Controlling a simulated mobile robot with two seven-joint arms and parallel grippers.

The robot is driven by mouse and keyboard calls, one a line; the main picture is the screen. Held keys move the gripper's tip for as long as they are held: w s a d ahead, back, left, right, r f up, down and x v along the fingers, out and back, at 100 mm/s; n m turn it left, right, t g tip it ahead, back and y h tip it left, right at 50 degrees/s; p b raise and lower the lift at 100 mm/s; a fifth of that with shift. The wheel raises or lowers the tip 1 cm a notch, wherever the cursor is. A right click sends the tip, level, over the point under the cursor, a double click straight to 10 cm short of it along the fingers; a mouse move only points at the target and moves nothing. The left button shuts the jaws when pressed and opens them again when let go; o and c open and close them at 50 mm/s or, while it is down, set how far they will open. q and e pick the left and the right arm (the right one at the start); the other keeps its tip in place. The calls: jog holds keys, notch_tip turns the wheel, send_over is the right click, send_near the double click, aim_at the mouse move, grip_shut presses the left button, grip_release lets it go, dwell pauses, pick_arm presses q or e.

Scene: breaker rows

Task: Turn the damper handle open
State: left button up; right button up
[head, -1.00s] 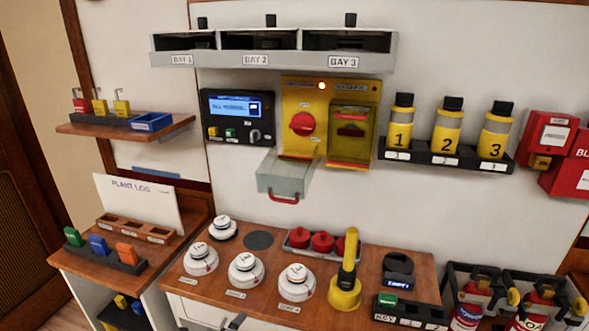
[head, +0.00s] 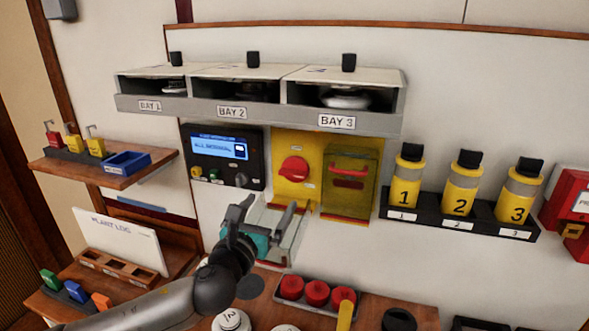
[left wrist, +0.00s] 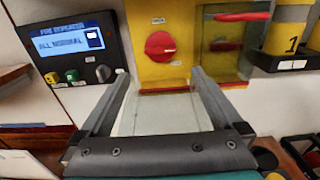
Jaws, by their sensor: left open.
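A red rotary handle (head: 294,169) sits on the left half of the yellow wall panel (head: 280,139). I take it for the damper handle; its small labels are not readable. It also shows in the left wrist view (left wrist: 160,45), its bar nearly level. A clear flap (head: 296,243) hangs lowered below it. My left gripper (head: 266,212) is open and empty, below and in front of the handle and apart from it. In the left wrist view its two fingers (left wrist: 161,76) point toward the panel, with the handle beyond and between their tips. My right gripper is not in view.
A closed yellow see-through cover (head: 350,182) fills the panel's right half. A black control box (head: 222,158) adjoins on the left. The bay shelf (head: 255,110) juts out above. Numbered bottles (head: 461,183) stand right. Red caps (head: 317,292) sit on the counter below.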

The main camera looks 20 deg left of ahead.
aim_at(291, 174)
pick_arm(q)
jog(key=w, duration=1.2)
jog(key=shift+w+d, duration=0.1)
jog(key=shift+d, duration=0.15)
jog(key=shift+w, duration=1.1)
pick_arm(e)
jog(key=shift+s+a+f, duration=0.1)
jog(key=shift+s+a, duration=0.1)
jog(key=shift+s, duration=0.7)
pick_arm(q)
jog(key=c, duration=1.1)
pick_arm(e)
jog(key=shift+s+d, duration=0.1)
